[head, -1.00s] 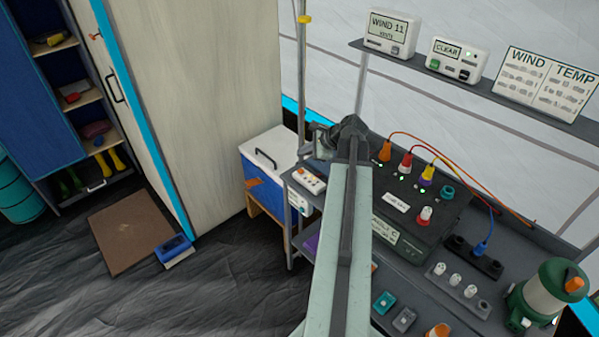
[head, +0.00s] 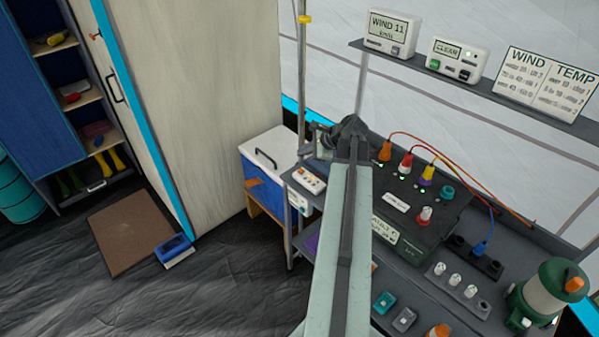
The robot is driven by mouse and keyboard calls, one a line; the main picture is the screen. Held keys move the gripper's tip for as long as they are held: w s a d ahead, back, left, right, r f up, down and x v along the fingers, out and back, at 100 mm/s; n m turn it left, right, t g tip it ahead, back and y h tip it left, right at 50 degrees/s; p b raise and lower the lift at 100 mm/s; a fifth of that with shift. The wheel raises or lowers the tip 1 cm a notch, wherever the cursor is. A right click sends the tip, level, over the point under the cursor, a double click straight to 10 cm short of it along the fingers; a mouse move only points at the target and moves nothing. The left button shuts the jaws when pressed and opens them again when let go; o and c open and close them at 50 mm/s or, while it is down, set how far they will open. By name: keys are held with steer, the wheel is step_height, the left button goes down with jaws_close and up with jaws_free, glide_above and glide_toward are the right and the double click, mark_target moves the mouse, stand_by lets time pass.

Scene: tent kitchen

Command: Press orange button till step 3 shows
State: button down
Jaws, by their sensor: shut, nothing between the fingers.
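A small white box (head: 309,180) with an orange button (head: 303,173) and other small controls sits at the left end of the dark bench. A second white unit (head: 299,203) shows below it at the bench front; its face is too small to read. My gripper (head: 303,153) is shut and empty, just above and behind the white box, apart from the button as far as I can tell. My arm reaches up from the bottom and hides part of the bench. No step number is readable.
A dark unit with cables (head: 415,205) stands right of my arm. A shelf above holds a display reading WIND 11 (head: 388,25), a CLEAN display (head: 455,58) and a WIND TEMP chart (head: 542,82). A green lantern (head: 548,295) stands at the right.

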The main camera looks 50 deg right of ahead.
step_height(320, 180, up, 4)
steer(key=p, duration=0.4)
glide_above(301, 171)
steer(key=shift+s+d+f, duration=0.1)
steer(key=shift+s+d, duration=0.1)
steer(key=shift+s, duration=0.2)
steer(key=shift+f, duration=0.1)
step_height(301, 171, down, 9)
steer(key=b, duration=0.9)
stand_by(1.2)
steer(key=shift+f+b, duration=0.25)
steer(key=shift+b, duration=0.2)
